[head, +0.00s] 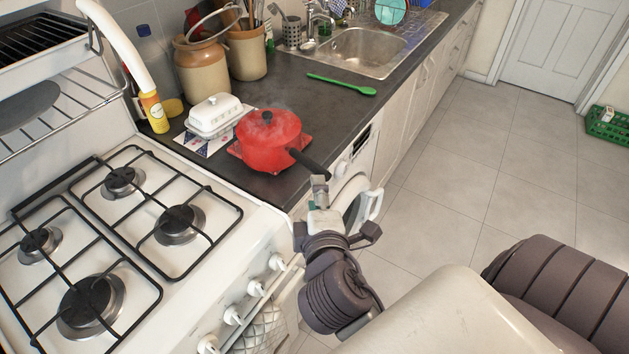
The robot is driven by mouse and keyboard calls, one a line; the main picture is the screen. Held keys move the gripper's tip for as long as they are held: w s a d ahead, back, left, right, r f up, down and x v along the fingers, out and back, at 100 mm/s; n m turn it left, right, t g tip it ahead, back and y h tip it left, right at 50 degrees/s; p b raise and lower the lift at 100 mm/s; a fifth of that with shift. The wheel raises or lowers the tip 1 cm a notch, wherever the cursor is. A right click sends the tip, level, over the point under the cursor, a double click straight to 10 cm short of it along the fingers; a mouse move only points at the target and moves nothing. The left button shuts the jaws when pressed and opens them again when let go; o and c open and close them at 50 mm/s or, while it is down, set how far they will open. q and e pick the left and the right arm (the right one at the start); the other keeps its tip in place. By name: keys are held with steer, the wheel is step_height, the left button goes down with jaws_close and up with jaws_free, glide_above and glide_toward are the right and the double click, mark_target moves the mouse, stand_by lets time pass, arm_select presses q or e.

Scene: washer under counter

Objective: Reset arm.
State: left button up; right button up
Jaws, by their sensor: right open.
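My right gripper (320,200) shows near the middle of the head view, beyond its dark grey wrist. It is open, and I see nothing held in it. It is in front of the counter edge, close to the white washing machine (357,160) under the counter. The washer's round door (350,198) shows partly behind the gripper; the rest is hidden, and I cannot tell whether they touch. My left gripper is not in view.
A red pot (268,140) stands on the counter, its dark handle pointing toward my right gripper. A white gas stove (150,270) fills the left. A white butter dish (214,114), a green spoon (342,84) and a sink (365,50) lie further back.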

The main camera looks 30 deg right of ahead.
steer(key=shift+s+a+r, duration=0.1)
steer(key=shift+s+a, duration=0.1)
steer(key=shift+s, duration=0.2)
steer(key=s+a+f+m+g+y, duration=0.2)
steer(key=s+f+m+g+y, duration=0.25)
steer(key=s+f, duration=0.4)
steer(key=s+a+f+m+g+y, duration=0.25)
steer(key=s+f+m+g, duration=0.25)
steer(key=f, duration=0.6)
step_height(320, 180, down, 25)
steer(key=s+g, duration=0.1)
steer(key=g, duration=0.1)
steer(key=s+d+f, duration=0.3)
steer(key=s+f, duration=1.4)
steer(key=shift+d+n+g, duration=0.2)
steer(key=shift+n+g, duration=0.15)
steer(key=shift+g, duration=0.1)
